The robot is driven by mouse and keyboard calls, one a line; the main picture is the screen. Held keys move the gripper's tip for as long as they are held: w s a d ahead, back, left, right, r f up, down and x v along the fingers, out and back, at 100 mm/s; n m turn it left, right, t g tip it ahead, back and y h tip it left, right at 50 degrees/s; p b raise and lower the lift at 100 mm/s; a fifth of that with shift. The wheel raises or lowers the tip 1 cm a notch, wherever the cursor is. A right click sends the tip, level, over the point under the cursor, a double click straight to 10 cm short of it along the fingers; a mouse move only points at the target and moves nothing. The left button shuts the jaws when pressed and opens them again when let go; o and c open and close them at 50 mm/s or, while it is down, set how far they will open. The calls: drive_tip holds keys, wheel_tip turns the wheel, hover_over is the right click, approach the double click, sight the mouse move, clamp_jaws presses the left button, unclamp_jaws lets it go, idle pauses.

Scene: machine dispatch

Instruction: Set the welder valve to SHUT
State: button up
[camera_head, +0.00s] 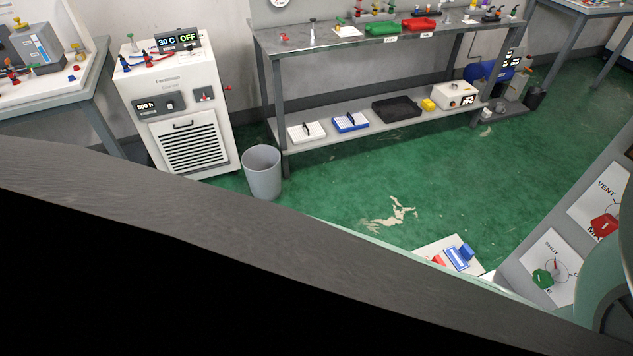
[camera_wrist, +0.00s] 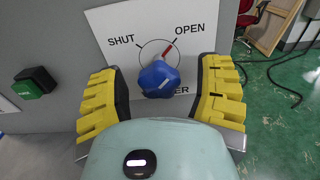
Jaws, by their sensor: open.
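The valve is a blue lobed knob (camera_wrist: 158,80) on a white plate (camera_wrist: 113,22) marked SHUT at upper left and OPEN at upper right. Its red pointer (camera_wrist: 168,50) is turned toward OPEN. The label below the knob is partly hidden; only "ER" shows. My gripper (camera_wrist: 160,74) is open, with one yellow-padded finger on each side of the knob. Gaps show between the fingers and the knob. My gripper is not visible in the head view.
A green knob or button (camera_wrist: 35,82) sits left of my gripper. In the head view, a grey panel at right carries a red knob (camera_head: 604,225) and a green knob (camera_head: 542,278). A bin (camera_head: 262,172) stands by the workbench (camera_head: 330,38). Green floor is open between.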

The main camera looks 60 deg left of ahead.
drive_tip(key=shift+w, duration=0.3)
drive_tip(key=shift+o, duration=0.3)
clamp_jaws()
